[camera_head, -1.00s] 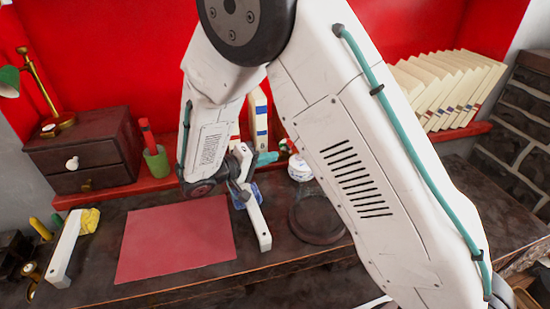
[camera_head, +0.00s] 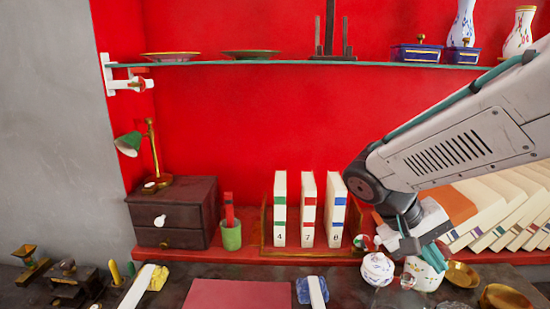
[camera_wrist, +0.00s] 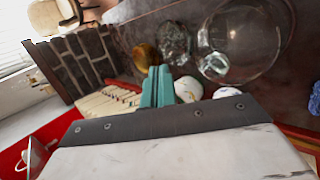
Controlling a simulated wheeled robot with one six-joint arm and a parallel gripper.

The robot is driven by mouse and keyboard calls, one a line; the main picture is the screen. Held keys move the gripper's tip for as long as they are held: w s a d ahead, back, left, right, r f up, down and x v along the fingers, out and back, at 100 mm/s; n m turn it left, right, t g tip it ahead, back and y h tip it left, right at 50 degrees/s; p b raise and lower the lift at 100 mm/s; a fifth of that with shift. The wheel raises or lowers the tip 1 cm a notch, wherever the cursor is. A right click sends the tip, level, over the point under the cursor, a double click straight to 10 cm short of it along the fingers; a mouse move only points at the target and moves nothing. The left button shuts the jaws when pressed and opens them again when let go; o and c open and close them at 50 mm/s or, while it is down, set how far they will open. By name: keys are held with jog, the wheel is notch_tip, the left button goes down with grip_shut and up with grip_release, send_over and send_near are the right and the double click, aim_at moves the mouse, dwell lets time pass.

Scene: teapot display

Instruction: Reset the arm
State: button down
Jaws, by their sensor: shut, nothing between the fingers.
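My gripper (camera_head: 435,257) hangs at the right of the head view, at the end of my white arm, above the dark table and in front of the leaning row of books. In the wrist view its teal fingers (camera_wrist: 157,87) are together with nothing between them. A small white lidded pot (camera_head: 377,268) with painted marks stands on the table just left of the gripper. A patterned white cup (camera_head: 424,275) stands below the gripper, partly hidden by it. I cannot tell whether the fingers touch the cup.
Brass dishes (camera_head: 461,275) lie right of the cup. Three numbered books (camera_head: 308,212) stand at the back, with a dark drawer box (camera_head: 175,214) and green lamp (camera_head: 130,142) to their left. A glass shelf (camera_head: 290,63) crosses above. A red mat (camera_head: 238,295) lies clear in front.

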jog(key=s+a+r+n+t+y, duration=0.1)
jog(key=s+y, duration=0.6)
jog(key=s, duration=0.7)
notch_tip(320, 180, up, 2)
jog(key=shift+a+r+t+y, duration=0.1)
jog(key=shift+a+t+y, duration=0.45)
jog(key=shift+t, duration=0.65)
